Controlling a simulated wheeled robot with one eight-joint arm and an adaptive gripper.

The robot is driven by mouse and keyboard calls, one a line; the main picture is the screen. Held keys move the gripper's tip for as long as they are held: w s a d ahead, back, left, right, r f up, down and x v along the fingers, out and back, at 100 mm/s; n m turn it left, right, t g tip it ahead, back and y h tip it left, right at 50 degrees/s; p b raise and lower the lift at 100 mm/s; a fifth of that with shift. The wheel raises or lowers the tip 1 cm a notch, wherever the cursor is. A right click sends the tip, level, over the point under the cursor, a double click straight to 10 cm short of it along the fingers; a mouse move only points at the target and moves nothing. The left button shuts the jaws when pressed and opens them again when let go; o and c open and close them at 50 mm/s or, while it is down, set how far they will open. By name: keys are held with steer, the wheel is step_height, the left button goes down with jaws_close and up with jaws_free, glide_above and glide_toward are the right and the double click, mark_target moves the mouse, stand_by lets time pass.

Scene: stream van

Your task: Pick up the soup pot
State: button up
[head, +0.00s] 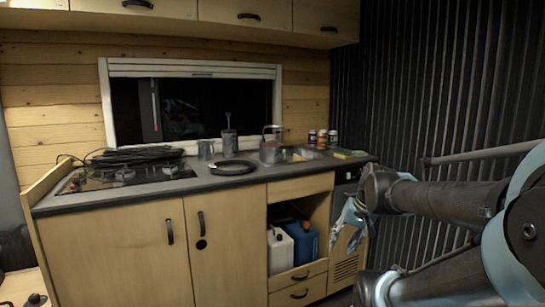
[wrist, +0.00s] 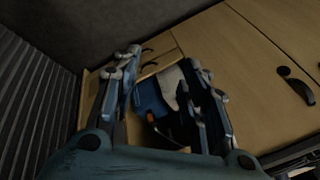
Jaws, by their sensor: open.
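A grey metal vessel (head: 270,152), which looks like the soup pot, stands on the counter beside the sink in the head view. A thin curved shape rises above it; I cannot tell if that is its handle or a tap. A smaller grey metal container (head: 206,149) stands further left, so which one is the pot is not certain. My gripper (head: 345,222) is below counter height, to the right of the open cabinet and well apart from both. In the wrist view my gripper (wrist: 166,75) is open with its fingers apart, and no pot shows there.
A dark pan (head: 233,168) lies on the counter (head: 130,195). A coiled black cable (head: 135,155) lies by the stove (head: 122,175). Small jars (head: 322,139) stand at the back right. White (head: 280,250) and blue (head: 302,243) canisters stand in the open cabinet. A corrugated wall (head: 440,90) bounds the right.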

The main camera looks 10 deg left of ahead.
steer(key=w+a+r+m+t+y, duration=0.1)
steer(key=w+a+r+m+y, duration=0.15)
steer(key=w+a+r, duration=0.4)
steer(key=m+t+y, duration=0.6)
steer(key=m+y, duration=0.1)
glide_toward(285, 147)
steer(key=shift+w+d+f+x, duration=0.1)
steer(key=shift+w+d+x, duration=0.1)
steer(key=shift+x, duration=1.75)
steer(key=shift+w+d+f+x, duration=0.1)
steer(key=shift+w+d+x, duration=0.15)
steer(key=shift+x, duration=1.7)
steer(key=shift+w+d+f+x, duration=0.1)
steer(key=shift+w+x, duration=0.1)
steer(key=shift+x, duration=1.7)
jaws_close()
